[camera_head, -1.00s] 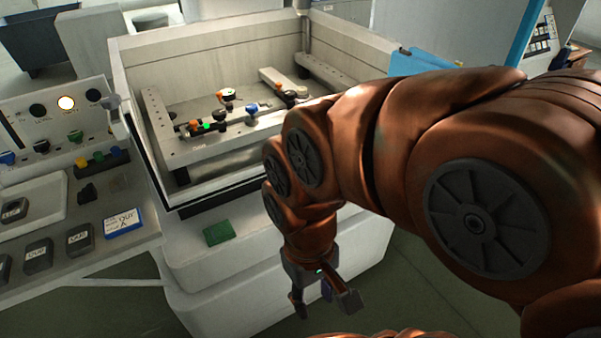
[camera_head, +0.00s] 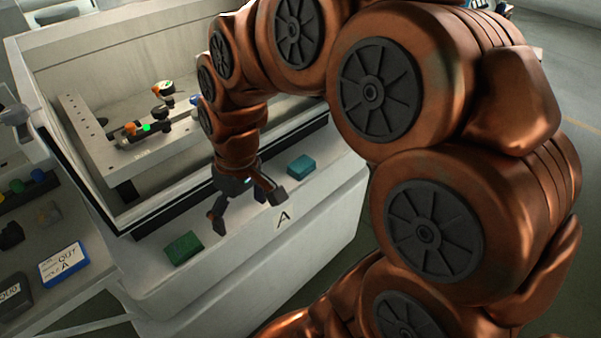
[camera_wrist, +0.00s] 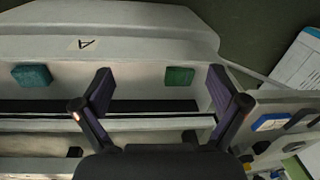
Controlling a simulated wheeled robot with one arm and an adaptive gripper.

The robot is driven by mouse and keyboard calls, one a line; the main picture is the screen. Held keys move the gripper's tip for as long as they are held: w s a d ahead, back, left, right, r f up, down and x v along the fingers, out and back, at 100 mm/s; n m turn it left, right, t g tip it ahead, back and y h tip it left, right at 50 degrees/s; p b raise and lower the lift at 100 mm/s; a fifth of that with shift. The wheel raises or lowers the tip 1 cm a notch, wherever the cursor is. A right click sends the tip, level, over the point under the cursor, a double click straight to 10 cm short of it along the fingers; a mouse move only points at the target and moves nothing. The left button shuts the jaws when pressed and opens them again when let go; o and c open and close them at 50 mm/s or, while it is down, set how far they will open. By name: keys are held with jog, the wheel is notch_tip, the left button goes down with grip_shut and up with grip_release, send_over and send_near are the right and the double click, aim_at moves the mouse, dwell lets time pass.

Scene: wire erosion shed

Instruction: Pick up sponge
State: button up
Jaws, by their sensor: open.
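Two sponge-like blocks lie on the pale front ledge (camera_head: 225,250) of the machine. The green one (camera_head: 183,248) is left of my gripper (camera_head: 246,209), and the teal one (camera_head: 301,165) is to its right. My gripper is open and empty, pointing down above the ledge between them. In the wrist view the green block (camera_wrist: 179,76) shows between my open fingers (camera_wrist: 160,82), nearer the right one. The teal block (camera_wrist: 31,75) shows there outside the left finger. I see no contact with either block.
A letter A label (camera_head: 284,217) marks the ledge. Behind it stands the walled machine tank (camera_head: 100,43) with a clamped fixture (camera_head: 147,128). A side table at left holds dark blocks and a blue-and-white card (camera_head: 63,264). Open floor lies at right.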

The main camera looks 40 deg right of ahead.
jog(key=w+d+f+t+b, duration=0.1)
jog(key=w+d+f+b, duration=0.15)
jog(key=w+d, duration=0.3)
jog(key=m+t+h+b, duration=0.1)
jog(key=t+b, duration=0.2)
jog(key=b, duration=0.3)
send_near(302, 163)
jog(key=f, duration=0.1)
jog(key=w+f, duration=0.1)
jog(key=shift+a+f, duration=0.35)
jog(key=shift+a, duration=0.05)
jog(key=shift+d+f, duration=0.15)
jog(key=shift+f, duration=0.05)
jog(key=shift+p+x, duration=0.7)
jog(key=shift+x, duration=2.95)
jog(key=shift+d+r, duration=0.1)
jog(key=shift+d, duration=0.1)
jog(key=shift+c, duration=0.4)
jog(key=c, duration=0.6)
jog(key=shift+o, duration=0.2)
jog(key=shift+r, duration=0.1)
